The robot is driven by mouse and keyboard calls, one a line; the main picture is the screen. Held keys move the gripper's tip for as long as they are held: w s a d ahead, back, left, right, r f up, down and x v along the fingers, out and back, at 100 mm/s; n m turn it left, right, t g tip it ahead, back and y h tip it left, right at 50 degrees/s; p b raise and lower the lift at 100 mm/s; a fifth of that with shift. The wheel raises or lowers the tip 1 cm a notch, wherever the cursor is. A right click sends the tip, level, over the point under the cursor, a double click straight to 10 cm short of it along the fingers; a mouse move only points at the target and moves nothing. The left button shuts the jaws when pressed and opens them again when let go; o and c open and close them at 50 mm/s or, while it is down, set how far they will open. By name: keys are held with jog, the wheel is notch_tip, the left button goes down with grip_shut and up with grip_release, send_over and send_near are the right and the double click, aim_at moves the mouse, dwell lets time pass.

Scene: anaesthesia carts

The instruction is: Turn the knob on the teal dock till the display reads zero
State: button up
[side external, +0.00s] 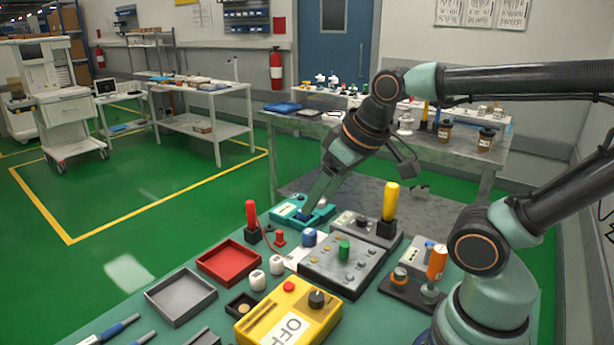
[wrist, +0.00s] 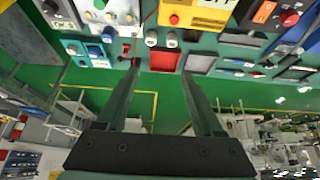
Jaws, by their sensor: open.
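The teal dock (side external: 287,209) sits at the far edge of the bench in the side external view, partly covered by the end of my arm. My gripper (side external: 306,208) points down over it, and whether it touches the dock is unclear there. In the wrist view the teal dock (wrist: 85,53) lies at upper left, outside the left finger, with a round part that looks like the knob (wrist: 71,49) and a pale panel beside it. The display's reading is too small to tell. My gripper (wrist: 160,63) shows two spread fingers with nothing between them.
A red tray (side external: 229,262) and a grey tray (side external: 181,296) lie nearer on the bench. A grey panel (side external: 318,262) with a green knob, a box with a yellow handle (side external: 390,201), a red-handled lever (side external: 251,214) and a yellow box (side external: 270,318) crowd around the dock.

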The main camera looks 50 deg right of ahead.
jog(key=w+d+r+m+g, duration=0.1)
jog(key=w+d+r+m, duration=0.1)
jog(key=w+d+r, duration=0.45)
jog(key=m+g, duration=0.5)
jog(key=m, duration=0.3)
send_over(321, 201)
notch_tip(321, 201, down, 16)
notch_tip(321, 201, down, 12)
jog(key=shift+w+d+f, duration=0.1)
grip_shut()
